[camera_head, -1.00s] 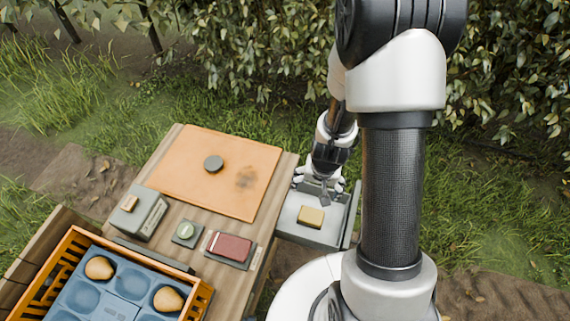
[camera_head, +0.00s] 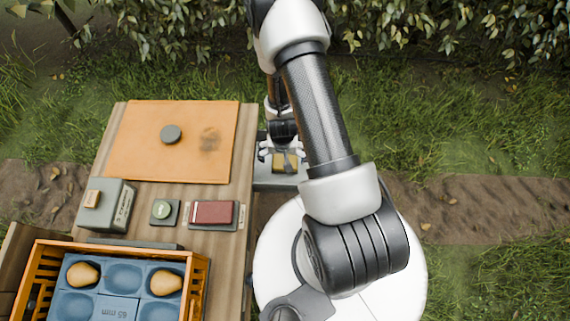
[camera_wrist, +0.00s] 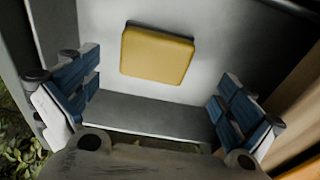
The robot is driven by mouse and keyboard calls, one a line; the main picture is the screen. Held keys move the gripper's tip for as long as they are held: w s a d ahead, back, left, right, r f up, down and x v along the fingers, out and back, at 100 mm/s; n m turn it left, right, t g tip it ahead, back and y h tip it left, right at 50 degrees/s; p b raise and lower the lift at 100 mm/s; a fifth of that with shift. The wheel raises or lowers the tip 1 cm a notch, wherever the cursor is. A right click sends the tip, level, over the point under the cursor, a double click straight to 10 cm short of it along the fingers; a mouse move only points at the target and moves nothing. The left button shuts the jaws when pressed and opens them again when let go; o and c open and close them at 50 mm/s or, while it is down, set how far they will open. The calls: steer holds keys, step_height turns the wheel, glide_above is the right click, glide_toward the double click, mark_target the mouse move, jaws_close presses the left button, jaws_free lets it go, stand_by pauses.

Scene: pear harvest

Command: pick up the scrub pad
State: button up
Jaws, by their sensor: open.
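The scrub pad is a yellow block (camera_wrist: 157,53) lying flat on the pale floor of a grey tray (camera_wrist: 160,118) in the wrist view. In the head view the pad (camera_head: 285,168) shows partly behind my gripper, in the tray (camera_head: 275,183) at the right side of the wooden table. My gripper (camera_head: 281,160) is over the tray. In the wrist view my gripper (camera_wrist: 157,105) is open, with blue-padded fingers wide apart to the left and right. The pad is beyond and between the fingers, with nothing held.
An orange crate (camera_head: 195,285) with pears stands in front. Tray walls surround the pad.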

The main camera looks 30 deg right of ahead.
mark_target(278, 159)
steer(key=shift+w+d+f+b, duration=0.15)
steer(key=shift+f+b, duration=0.2)
steer(key=shift+f, duration=0.55)
steer(key=shift+s+d+f+b, duration=0.15)
steer(key=shift+f+b, duration=0.15)
steer(key=shift+f, duration=0.65)
steer(key=shift+w+d+f+b, duration=0.15)
steer(key=shift+f+b, duration=0.2)
steer(key=shift+f, duration=0.55)
steer(key=c, duration=1.2)
